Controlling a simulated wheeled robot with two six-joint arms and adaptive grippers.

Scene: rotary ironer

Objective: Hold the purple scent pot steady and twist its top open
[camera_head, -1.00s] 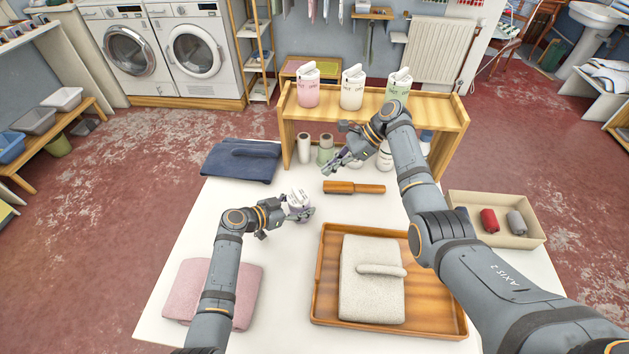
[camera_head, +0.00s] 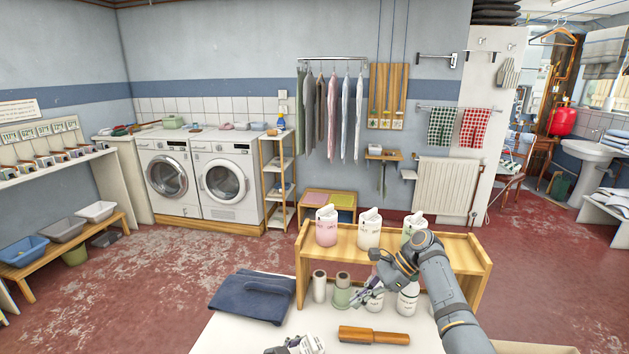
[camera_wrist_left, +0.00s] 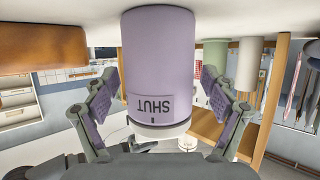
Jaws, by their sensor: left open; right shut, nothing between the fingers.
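The purple scent pot (camera_wrist_left: 158,50) fills the middle of the left wrist view, which looks upside down. Its label reads SHUT, next to a white end. My left gripper (camera_wrist_left: 161,98) is open, one finger on each side of the pot, with a gap visible on both sides. In the head view, only a white top of the pot (camera_head: 311,344) and part of my left gripper show at the bottom edge. My right gripper (camera_head: 368,297) is shut and empty, above the table in front of the shelf, to the upper right of the pot.
A wooden brush (camera_head: 373,335) lies right of the pot. A folded blue cloth (camera_head: 252,297) lies to the left. A wooden shelf (camera_head: 462,252) stands behind, with pink, white and green containers on top and several bottles beneath.

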